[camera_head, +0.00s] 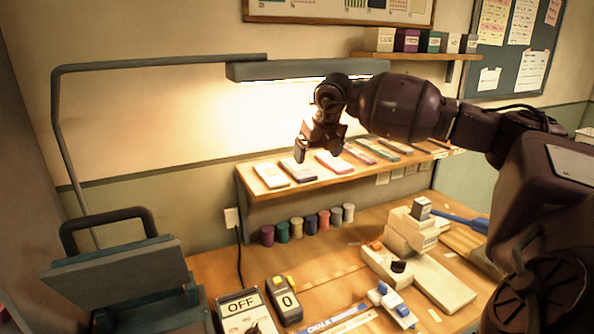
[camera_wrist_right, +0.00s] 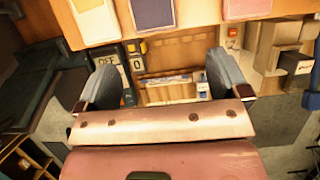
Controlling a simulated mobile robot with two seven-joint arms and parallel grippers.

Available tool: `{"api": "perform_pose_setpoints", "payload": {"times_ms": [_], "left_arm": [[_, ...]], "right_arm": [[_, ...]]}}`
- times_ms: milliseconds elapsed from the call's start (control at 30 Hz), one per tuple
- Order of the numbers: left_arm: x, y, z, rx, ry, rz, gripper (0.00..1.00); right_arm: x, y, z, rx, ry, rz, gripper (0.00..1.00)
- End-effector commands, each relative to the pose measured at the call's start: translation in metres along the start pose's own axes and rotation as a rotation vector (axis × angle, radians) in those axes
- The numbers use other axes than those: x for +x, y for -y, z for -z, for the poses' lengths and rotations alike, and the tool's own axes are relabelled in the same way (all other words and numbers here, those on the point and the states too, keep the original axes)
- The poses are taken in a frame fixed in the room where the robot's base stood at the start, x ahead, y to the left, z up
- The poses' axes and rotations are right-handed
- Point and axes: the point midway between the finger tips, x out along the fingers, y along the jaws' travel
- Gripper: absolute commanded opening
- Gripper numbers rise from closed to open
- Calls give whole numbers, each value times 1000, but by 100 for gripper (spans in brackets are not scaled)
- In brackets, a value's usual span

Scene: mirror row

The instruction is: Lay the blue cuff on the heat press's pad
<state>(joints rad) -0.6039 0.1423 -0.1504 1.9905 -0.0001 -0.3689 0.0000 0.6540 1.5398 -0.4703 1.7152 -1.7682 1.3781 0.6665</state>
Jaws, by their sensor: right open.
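The blue cuff (camera_head: 298,168) looks like the flat blue-and-white piece lying on the raised wooden shelf, between a cream piece and a pink one. In the right wrist view a flat blue piece (camera_wrist_right: 153,12) shows at the top edge, partly cut off. My right gripper (camera_head: 316,150) is open and empty, above the shelf near the blue and pink pieces. Its two fingers stand wide apart in the wrist view (camera_wrist_right: 163,70). The heat press (camera_head: 118,272) is at the lower left, with its dark lid and handle raised at a tilt. Its pad is mostly hidden. My left gripper is not in view.
The shelf (camera_head: 257,188) holds several flat pieces in a row, with coloured spools (camera_head: 297,228) below. A lamp bar (camera_head: 290,70) hangs behind my right arm. White boxes (camera_head: 410,235) stand right.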

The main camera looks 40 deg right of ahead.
Motion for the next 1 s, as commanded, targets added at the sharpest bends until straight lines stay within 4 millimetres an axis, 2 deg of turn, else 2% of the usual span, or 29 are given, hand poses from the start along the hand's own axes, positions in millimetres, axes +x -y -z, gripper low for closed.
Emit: {"api": "perform_pose_setpoints", "payload": {"times_ms": [100,367,700,933,1000], "left_arm": [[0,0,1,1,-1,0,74],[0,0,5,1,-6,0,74],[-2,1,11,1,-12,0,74],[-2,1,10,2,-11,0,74],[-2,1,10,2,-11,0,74]], "right_arm": [[17,0,0,1,-2,-2,94],[33,-2,1,-1,-1,-3,94],[74,-6,4,0,-1,-3,94],[80,-6,6,-2,-7,0,94],[81,-6,7,-3,-9,0,85]]}}
